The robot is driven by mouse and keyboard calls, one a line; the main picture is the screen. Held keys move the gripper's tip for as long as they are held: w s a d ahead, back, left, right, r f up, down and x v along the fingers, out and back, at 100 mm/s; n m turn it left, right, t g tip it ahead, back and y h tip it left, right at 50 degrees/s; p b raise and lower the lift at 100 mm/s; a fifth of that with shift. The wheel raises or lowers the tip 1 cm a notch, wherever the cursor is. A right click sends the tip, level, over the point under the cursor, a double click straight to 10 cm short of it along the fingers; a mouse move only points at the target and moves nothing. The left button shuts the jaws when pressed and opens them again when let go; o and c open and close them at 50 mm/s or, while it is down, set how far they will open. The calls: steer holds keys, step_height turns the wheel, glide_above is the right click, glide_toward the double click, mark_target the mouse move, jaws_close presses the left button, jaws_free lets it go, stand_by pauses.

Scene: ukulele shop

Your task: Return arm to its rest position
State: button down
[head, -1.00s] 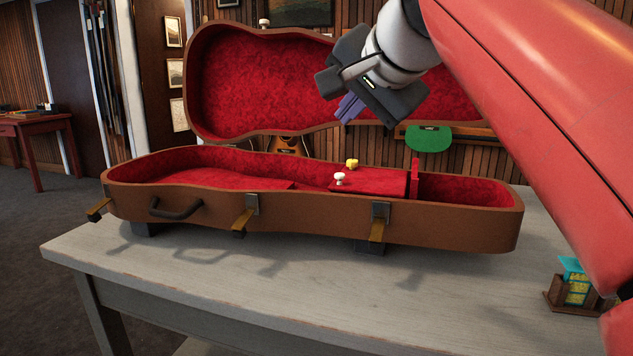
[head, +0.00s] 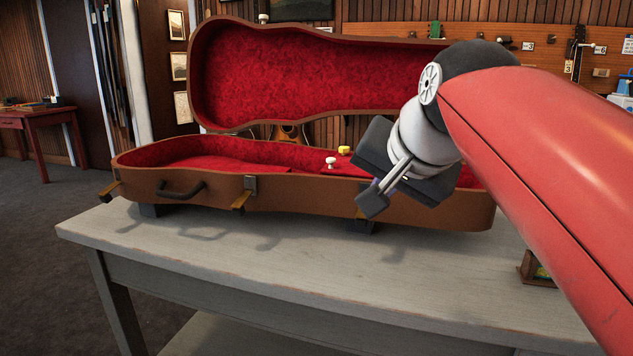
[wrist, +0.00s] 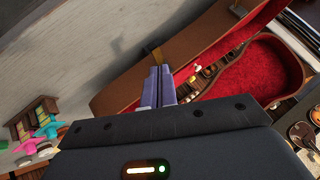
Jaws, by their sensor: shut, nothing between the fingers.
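My gripper shows in the wrist view (wrist: 160,72) with its two purple fingers together and nothing between them. In the head view my arm reaches in from the right, and the gripper's dark body hangs in front of the right part of the open case; the fingers are mostly hidden there. The brown instrument case (head: 215,207) lies open on the grey table (head: 300,268), its red-lined lid raised behind. The case also shows in the wrist view (wrist: 130,88), past the fingers.
A white knob (head: 331,162) and a yellow knob (head: 344,150) sit inside the case. A small wooden rack (wrist: 38,112) with coloured pieces stands on the table beyond the case's right end. The table's front left is clear. A red table (head: 45,125) stands far left.

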steer(key=s+d+f+n+g, duration=0.1)
steer(key=s+d+f, duration=0.1)
steer(key=s+f, duration=0.3)
steer(key=s+d+f+n+g+h, duration=0.1)
steer(key=s+f, duration=0.3)
steer(key=f, duration=0.8)
steer(key=s+d+f+n+g+h, duration=0.1)
steer(key=s+d+f+n, duration=0.2)
steer(key=f, duration=0.6)
steer(key=s, duration=0.2)
steer(key=shift+s+d+f+g, duration=0.2)
steer(key=shift+s+d+g, duration=0.1)
steer(key=shift+d, duration=0.05)
steer(key=c, duration=2.1)
jaws_free()
